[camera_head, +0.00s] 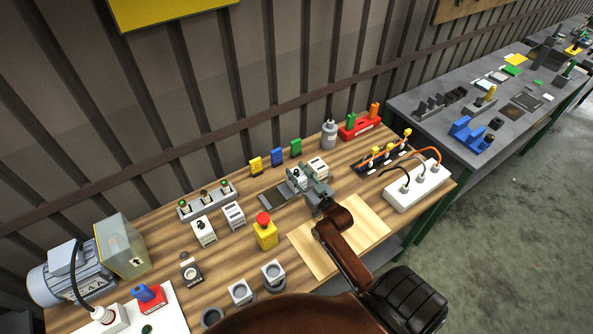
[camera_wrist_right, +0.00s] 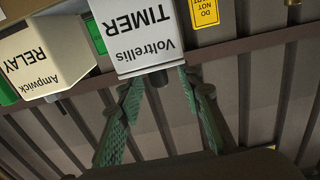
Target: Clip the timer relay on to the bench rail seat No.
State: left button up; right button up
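The timer relay (camera_wrist_right: 150,35) is a white box lettered "Voltrellis TIMER". Whether the timer touches the rail cannot be told. A white relay lettered "Ampwick RELAY" (camera_wrist_right: 50,60) stands beside it; in the head view it is the box (camera_head: 318,167) to the right. My left gripper is out of view.
Two white modules (camera_head: 204,231) (camera_head: 233,216) and a yellow emergency stop (camera_head: 266,235) stand left. A white socket strip (camera_head: 418,188) lies right. A pale board (camera_head: 365,228) lies in front.

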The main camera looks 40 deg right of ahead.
jog(key=s+a, duration=0.1)
jog(key=s, duration=1)
jog(key=shift+s+a, duration=0.15)
jog(key=shift+s, duration=0.05)
jog(key=shift+r, duration=0.1)
